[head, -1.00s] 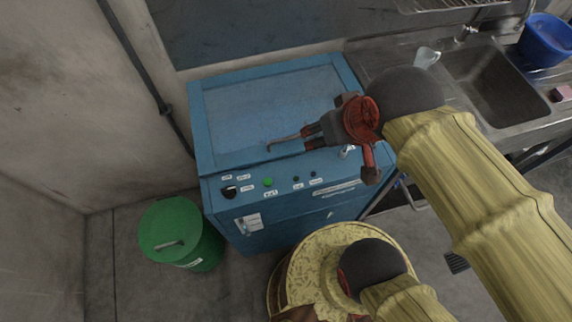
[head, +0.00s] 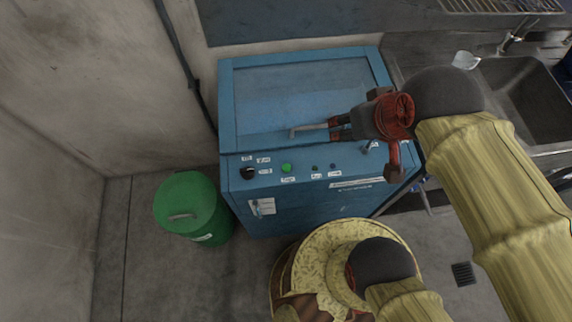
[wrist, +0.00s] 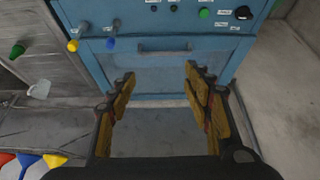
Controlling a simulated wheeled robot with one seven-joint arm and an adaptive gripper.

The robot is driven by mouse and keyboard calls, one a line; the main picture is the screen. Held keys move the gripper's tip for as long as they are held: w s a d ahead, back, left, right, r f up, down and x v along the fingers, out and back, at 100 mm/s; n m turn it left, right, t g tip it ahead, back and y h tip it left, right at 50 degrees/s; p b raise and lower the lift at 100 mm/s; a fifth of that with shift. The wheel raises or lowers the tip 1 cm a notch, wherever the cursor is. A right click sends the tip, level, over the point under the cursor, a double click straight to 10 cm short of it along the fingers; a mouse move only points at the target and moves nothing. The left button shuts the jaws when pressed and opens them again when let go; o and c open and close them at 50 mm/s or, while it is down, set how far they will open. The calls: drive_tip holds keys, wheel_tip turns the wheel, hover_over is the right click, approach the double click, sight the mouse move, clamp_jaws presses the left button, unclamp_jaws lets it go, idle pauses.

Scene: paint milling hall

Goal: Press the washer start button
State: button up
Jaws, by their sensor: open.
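The washer is a blue cabinet (head: 300,90) with a row of controls along its front top edge. A round green button (head: 286,168) sits on this panel, right of a black knob (head: 247,173), with small labels too blurred to read. The wrist view shows the green button (wrist: 204,13) and knob (wrist: 243,12) at its top edge. My gripper (head: 337,128) is above the washer top, right of and behind the green button, not over it. In the wrist view my gripper (wrist: 160,79) is open and empty, facing the lid with its grey handle (wrist: 151,49).
A green lidded drum (head: 190,210) stands left of the washer. A steel sink (head: 520,95) is at right. A bare wall rises behind.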

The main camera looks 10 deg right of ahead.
drive_tip(key=shift+c, duration=1.3)
clamp_jaws()
idle(0.5)
